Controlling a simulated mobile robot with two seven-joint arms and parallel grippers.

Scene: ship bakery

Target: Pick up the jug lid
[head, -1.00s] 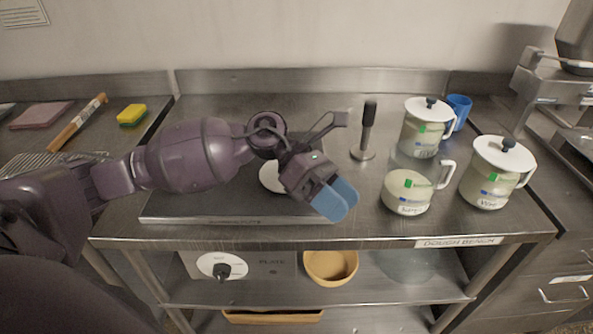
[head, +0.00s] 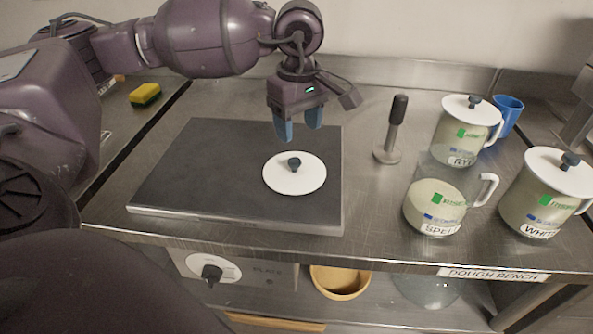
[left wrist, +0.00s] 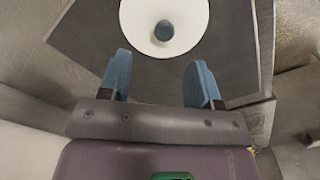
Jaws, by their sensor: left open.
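The jug lid (head: 304,178) is a white disc with a dark grey knob, lying flat on the dark plate (head: 190,185) on the bench. It also shows in the left wrist view (left wrist: 185,38), beyond the fingertips, its far edge cut off by the frame. My left gripper (head: 298,134) is open and empty, its blue fingers pointing down behind the lid and apart from it. The open fingers (left wrist: 160,68) show a gap between them, with the knob roughly in line with it. The lidless jug (head: 433,205), labelled with a word starting "SPEL", stands at the right. My right gripper is not in view.
Two lidded jugs, RYE (head: 466,132) and one labelled "WHIT" (head: 543,195), stand at the right with a blue cup (head: 507,117) behind. A dark-handled tool (head: 393,130) stands upright right of the plate. A yellow sponge (head: 145,95) lies left.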

